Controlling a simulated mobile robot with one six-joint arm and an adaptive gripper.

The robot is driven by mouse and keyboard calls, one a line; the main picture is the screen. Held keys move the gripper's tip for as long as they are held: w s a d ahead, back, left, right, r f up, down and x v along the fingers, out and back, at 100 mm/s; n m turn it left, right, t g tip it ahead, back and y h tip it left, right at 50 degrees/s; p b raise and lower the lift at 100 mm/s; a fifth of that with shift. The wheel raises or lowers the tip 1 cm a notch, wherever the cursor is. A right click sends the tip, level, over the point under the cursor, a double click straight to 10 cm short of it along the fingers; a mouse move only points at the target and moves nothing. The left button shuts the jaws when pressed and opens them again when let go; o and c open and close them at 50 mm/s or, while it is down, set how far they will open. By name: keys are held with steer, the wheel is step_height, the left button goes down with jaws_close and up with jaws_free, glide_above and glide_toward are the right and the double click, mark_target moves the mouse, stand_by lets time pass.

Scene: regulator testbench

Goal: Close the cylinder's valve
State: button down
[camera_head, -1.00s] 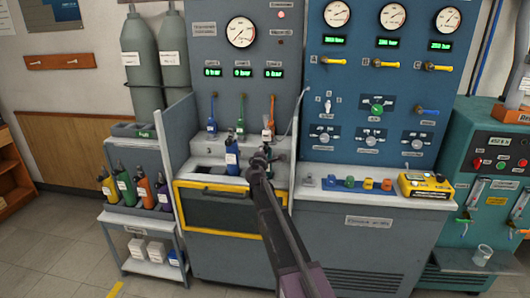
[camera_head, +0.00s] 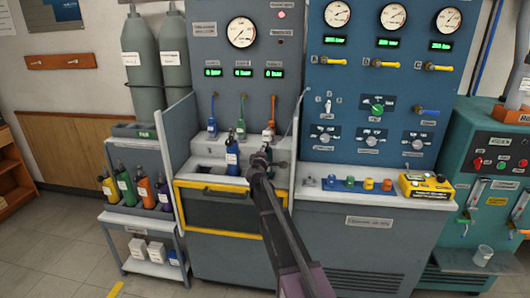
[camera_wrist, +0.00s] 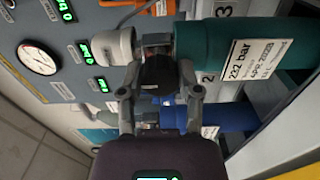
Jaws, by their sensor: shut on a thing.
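A teal cylinder (camera_wrist: 235,43) with a "232 bar" label lies across the top right of the wrist view. Its metal valve (camera_wrist: 155,42) joins a pale connector (camera_wrist: 112,45) on the left. My gripper (camera_wrist: 158,75) has its two fingers on either side of the valve's dark knob (camera_wrist: 157,72) and is shut on it. In the head view my gripper (camera_head: 260,160) is at the right part of the bench's recess, and my arm hides most of what it holds there. A blue cylinder (camera_head: 232,155) stands upright just left of it; it also shows in the wrist view (camera_wrist: 225,116).
The grey panel with a gauge (camera_head: 241,32) rises behind the recess. The yellow-framed door (camera_head: 215,208) is below. A rack with several colored bottles (camera_head: 143,207) stands at left. A yellow device (camera_head: 425,187) lies on the right counter.

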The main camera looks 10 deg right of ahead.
steer(key=shift+c, duration=1.4)
jaws_free()
steer(key=shift+s, duration=0.1)
steer(key=v, duration=1.1)
steer(key=shift+s+a, duration=0.2)
steer(key=shift+s, duration=0.15)
steer(key=shift+d, duration=0.1)
